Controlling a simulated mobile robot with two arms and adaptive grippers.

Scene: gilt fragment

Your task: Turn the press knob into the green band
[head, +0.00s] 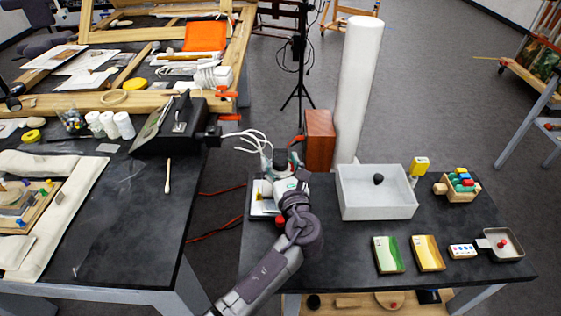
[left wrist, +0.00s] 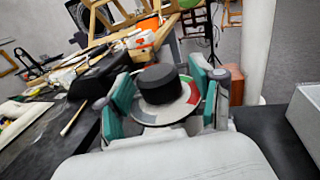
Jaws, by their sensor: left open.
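The black round press knob (left wrist: 158,77) stands above a pale dial disc (left wrist: 160,112) in the left wrist view. My left gripper (left wrist: 165,92) is open, with one teal finger on each side of the knob and a gap visible at both sides. In the head view my left gripper (head: 282,166) is over the press (head: 262,198) at the left end of the right table, and my arm hides much of the press. My right gripper is not in view.
A reddish-brown block (head: 319,140) and a tall white roll (head: 358,85) stand just behind. A grey-white tray (head: 377,207) holding a dark object is to the right. Green (head: 388,255) and yellow (head: 428,253) boxes lie nearer the front. A gap separates the two tables.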

